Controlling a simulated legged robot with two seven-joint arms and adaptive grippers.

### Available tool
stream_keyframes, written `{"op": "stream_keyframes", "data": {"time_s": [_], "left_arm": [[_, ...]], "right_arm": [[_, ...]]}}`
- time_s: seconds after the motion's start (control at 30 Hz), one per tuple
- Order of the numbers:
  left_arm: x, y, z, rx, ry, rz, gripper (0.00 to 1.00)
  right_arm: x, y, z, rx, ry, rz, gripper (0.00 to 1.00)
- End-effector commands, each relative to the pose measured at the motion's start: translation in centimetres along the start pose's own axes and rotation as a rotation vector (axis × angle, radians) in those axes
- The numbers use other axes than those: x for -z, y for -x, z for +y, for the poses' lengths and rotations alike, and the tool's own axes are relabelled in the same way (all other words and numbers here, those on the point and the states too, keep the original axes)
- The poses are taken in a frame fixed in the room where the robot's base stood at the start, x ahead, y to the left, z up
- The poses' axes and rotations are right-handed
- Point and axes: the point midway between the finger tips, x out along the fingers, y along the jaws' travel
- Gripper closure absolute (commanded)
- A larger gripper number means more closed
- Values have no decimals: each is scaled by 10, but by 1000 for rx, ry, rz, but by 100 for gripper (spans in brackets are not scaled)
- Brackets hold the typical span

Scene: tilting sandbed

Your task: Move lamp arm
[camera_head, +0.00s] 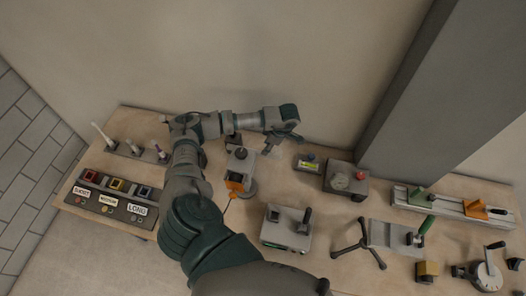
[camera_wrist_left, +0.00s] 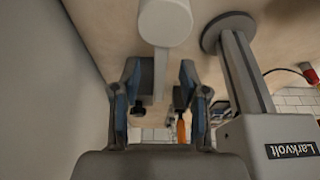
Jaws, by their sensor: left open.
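My left gripper (camera_head: 270,146) is at the back of the bench, near the wall, in the head view. In the left wrist view my left gripper (camera_wrist_left: 160,75) is open. A pale cylinder with a thin flat stem (camera_wrist_left: 164,24) shows beyond and between its fingers; I cannot tell if they touch it. A grey post on a round disc (camera_wrist_left: 238,65) stands right of the fingers, beside a grey box marked Larkvolt (camera_wrist_left: 280,140). I cannot tell for sure which part is the lamp arm. My right gripper is not in view.
A grey device with an orange part (camera_head: 236,181) is left of the gripper. A box with a red knob (camera_head: 346,178) stands to the right. A grey press-like unit (camera_head: 286,228), a tripod stand (camera_head: 360,245) and a labelled panel (camera_head: 112,197) are nearer. A grey pillar (camera_head: 405,85) rises behind.

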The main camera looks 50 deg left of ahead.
Motion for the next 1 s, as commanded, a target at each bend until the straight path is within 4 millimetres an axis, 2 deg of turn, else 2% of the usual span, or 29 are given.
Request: {"op": "stream_keyframes", "data": {"time_s": [0.1,0.3,1.0], "left_arm": [[0,23,1,-1,0,-2,56],[1,44,1,2,0,0,56],[0,47,0,2,-1,1,56]], "right_arm": [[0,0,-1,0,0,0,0],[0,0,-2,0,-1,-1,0],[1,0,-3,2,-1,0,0]]}}
